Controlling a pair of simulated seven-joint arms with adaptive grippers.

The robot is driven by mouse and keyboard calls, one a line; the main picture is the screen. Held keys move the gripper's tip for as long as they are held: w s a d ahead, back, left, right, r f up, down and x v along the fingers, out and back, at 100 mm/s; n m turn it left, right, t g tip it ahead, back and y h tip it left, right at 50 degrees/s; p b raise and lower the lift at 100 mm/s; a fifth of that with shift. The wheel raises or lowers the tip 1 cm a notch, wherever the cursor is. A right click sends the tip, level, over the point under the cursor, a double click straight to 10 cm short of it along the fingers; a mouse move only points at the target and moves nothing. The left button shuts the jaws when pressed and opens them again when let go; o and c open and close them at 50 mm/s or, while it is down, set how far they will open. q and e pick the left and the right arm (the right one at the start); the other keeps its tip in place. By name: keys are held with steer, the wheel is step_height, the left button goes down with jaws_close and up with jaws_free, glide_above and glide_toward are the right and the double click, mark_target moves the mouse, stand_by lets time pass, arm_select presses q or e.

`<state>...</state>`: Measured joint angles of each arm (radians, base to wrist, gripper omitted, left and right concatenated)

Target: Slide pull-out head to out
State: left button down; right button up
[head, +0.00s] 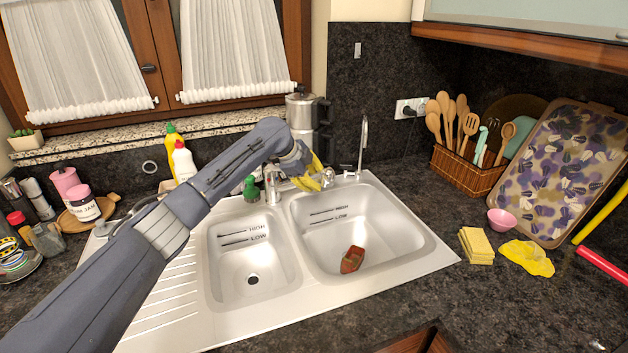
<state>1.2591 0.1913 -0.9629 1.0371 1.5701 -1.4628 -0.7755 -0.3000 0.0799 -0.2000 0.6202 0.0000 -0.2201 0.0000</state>
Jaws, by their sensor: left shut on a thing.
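My left arm reaches from the lower left across the double sink to the back rim. My left gripper (312,180), with yellow at its fingers, is at the faucet, shut on the pull-out head (327,179). The chrome head shows just right of the fingers, above the back of the right basin. The fingers and wrist hide part of it, so I cannot tell how far it is extended. My right gripper is not in view.
A thin upright chrome spout (363,147) stands right of the gripper. Chrome fitting (272,186) and green-capped bottle (251,189) stand left. A metal pot (301,110) is behind. A small reddish-brown boat-like thing (352,260) lies in the right basin (400,235); the left basin (225,275) is empty.

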arm_select(q)
steer(key=s+d+r, duration=0.6)
steer(key=d, duration=0.4)
steer(key=shift+d, duration=0.15)
steer(key=shift+r, duration=0.1)
steer(key=c, duration=1.3)
jaws_free()
steer(key=shift+d, duration=0.1)
steer(key=shift+c, duration=0.2)
steer(key=shift+o, duration=1.1)
steer(key=shift+d, duration=0.15)
steer(key=shift+o, duration=0.5)
steer(key=v, duration=1.2)
steer(key=shift+w+a, duration=0.2)
steer(key=shift+a, duration=0.1)
